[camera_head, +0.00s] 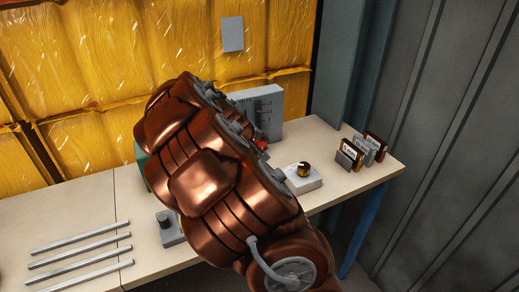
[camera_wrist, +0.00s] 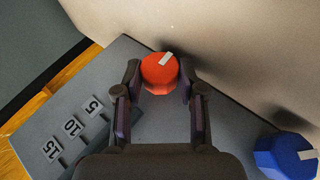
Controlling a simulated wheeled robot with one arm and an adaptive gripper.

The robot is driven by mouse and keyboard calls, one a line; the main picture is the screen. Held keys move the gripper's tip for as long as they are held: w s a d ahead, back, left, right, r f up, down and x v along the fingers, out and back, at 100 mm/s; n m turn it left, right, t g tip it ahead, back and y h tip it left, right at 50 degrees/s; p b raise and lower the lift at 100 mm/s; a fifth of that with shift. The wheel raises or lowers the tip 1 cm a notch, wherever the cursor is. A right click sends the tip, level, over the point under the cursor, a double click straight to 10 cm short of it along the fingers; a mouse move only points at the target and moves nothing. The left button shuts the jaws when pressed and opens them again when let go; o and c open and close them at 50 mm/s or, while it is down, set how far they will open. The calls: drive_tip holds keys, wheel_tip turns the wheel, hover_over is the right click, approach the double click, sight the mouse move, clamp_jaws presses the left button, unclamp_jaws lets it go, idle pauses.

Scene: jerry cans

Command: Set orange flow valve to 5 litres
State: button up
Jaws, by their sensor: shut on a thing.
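The orange flow valve (camera_wrist: 157,73) is a red-orange round knob on a grey panel, at the top middle of the wrist view. A white pointer strip on it points to the upper right, away from the number labels. My gripper (camera_wrist: 160,82) has one finger on each side of the knob and is shut on it. The labels 5 (camera_wrist: 94,106), 10 (camera_wrist: 73,127) and 15 (camera_wrist: 52,150) run down to the lower left of the knob. In the head view my arm hides most of the gripper and valve, in front of the grey box (camera_head: 268,98).
A blue knob (camera_wrist: 284,157) sits on the same panel at the lower right. On the bench (camera_head: 330,150) stand a white block with a dark knob (camera_head: 303,170) and several upright cards (camera_head: 361,150). Several metal bars (camera_head: 80,247) lie at the left.

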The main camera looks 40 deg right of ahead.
drive_tip(key=shift+h+b, duration=0.6)
drive_tip(key=shift+b, duration=0.2)
drive_tip(key=o, duration=1.1)
drive_tip(key=shift+o, duration=0.2)
drive_tip(key=shift+r+p, duration=0.1)
drive_tip(key=shift+p, duration=0.45)
drive_tip(key=shift+r+y+p, duration=0.15)
drive_tip(key=shift+y+p, duration=0.45)
drive_tip(key=shift+p, duration=0.15)
drive_tip(key=y+p, duration=0.1)
drive_tip(key=p, duration=0.2)
drive_tip(key=y+p, duration=0.2)
drive_tip(key=p, duration=0.1)
drive_tip(key=shift+s+d+m+t, duration=0.1)
drive_tip(key=shift+d+m+t, duration=0.1)
drive_tip(key=shift+m+t, duration=0.2)
drive_tip(key=shift+y+p, duration=0.3)
drive_tip(key=shift+y, duration=0.1)
drive_tip(key=shift+d+m+t+y+p, duration=0.15)
drive_tip(key=shift+m+t+y+p, duration=0.15)
drive_tip(key=shift+y+p, duration=0.7)
drive_tip(key=shift+d+m+t+y+p, duration=0.15)
drive_tip(key=shift+t+y+p, duration=0.4)
drive_tip(key=shift+p, duration=0.7)
